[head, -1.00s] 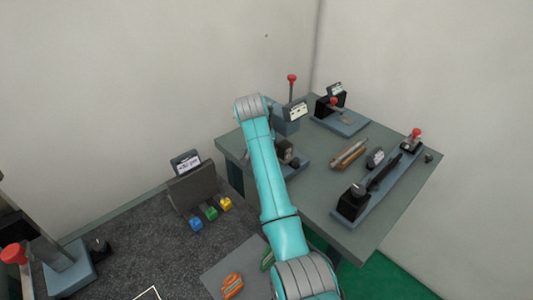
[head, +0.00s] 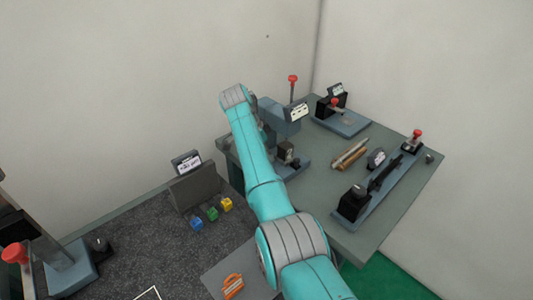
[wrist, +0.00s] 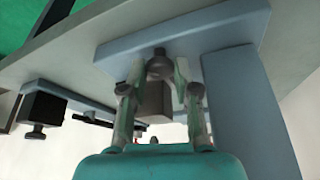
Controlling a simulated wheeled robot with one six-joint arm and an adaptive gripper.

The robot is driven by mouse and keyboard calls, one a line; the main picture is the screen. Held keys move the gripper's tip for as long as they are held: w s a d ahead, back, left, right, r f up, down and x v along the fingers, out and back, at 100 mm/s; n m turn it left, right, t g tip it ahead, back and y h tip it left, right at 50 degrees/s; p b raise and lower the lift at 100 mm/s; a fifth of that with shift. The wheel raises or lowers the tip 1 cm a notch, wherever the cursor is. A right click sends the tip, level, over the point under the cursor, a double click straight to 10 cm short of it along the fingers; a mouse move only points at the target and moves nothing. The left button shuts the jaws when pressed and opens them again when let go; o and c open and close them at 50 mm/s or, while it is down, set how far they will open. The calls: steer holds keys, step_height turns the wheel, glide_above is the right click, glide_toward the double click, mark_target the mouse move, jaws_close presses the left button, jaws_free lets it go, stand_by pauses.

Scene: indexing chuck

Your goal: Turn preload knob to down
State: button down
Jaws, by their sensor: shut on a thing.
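In the wrist view, my gripper (wrist: 159,72) is shut on a small grey round knob (wrist: 160,66), one finger on either side of it. I take this for the preload knob; no marking on it shows which way it points. A grey block (wrist: 152,100) lies just behind the knob, partly hidden by the fingers. A blue-grey plate (wrist: 225,28) and upright (wrist: 250,110) of the fixture are close to the fingers. In the head view, my arm hides the gripper and knob beside the blue-grey fixture (head: 281,122), which carries a tilted label (head: 299,112).
A red-topped lever (head: 293,79) rises behind the fixture. A second device with a red knob (head: 335,102), brown rods (head: 350,154) and a long rail fixture (head: 380,190) occupy the table (head: 320,215). Coloured blocks (head: 212,214) sit at the left.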

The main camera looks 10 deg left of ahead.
steer(key=shift+w+m+g, duration=0.15)
steer(key=shift+m+g, duration=0.35)
steer(key=shift+m, duration=1.2)
steer(key=shift+f+m+h, duration=0.1)
steer(key=shift+m+h, duration=0.2)
steer(key=c, duration=0.9)
jaws_free()
steer(key=shift+o, duration=0.2)
steer(key=shift+a+n, duration=0.1)
steer(key=shift+n, duration=0.4)
